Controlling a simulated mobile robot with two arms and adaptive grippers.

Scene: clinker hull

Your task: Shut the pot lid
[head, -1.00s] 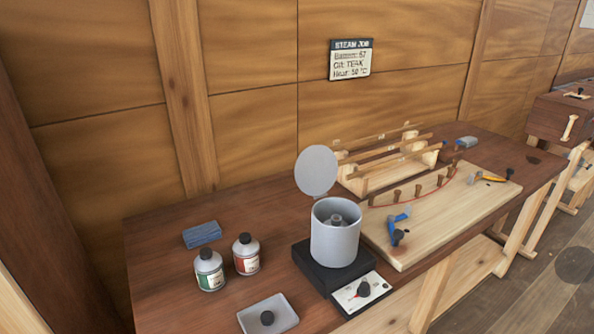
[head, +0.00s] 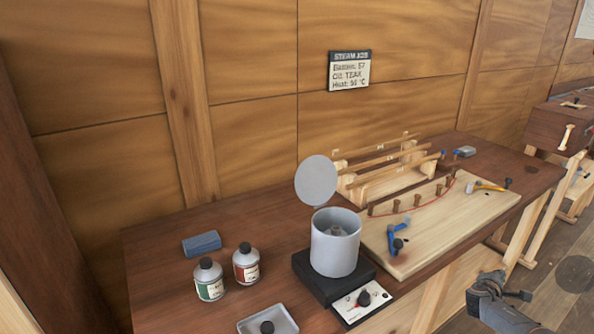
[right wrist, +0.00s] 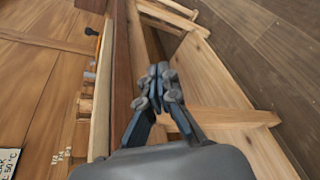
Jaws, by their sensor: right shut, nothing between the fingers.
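The grey pot (head: 335,246) stands on a black heater base (head: 318,272) near the front of the bench. Its round grey lid (head: 316,181) stands upright, open, at the pot's back left rim. I can see into the pot, where a small fitting shows. My right gripper (head: 520,296) is at the lower right of the head view, off the bench's front edge and well apart from the pot. In the right wrist view the right gripper (right wrist: 158,85) is shut with nothing between its fingers. The pot is not in the wrist view. My left gripper is not in view.
A control panel with a dial (head: 362,304) sits before the pot.

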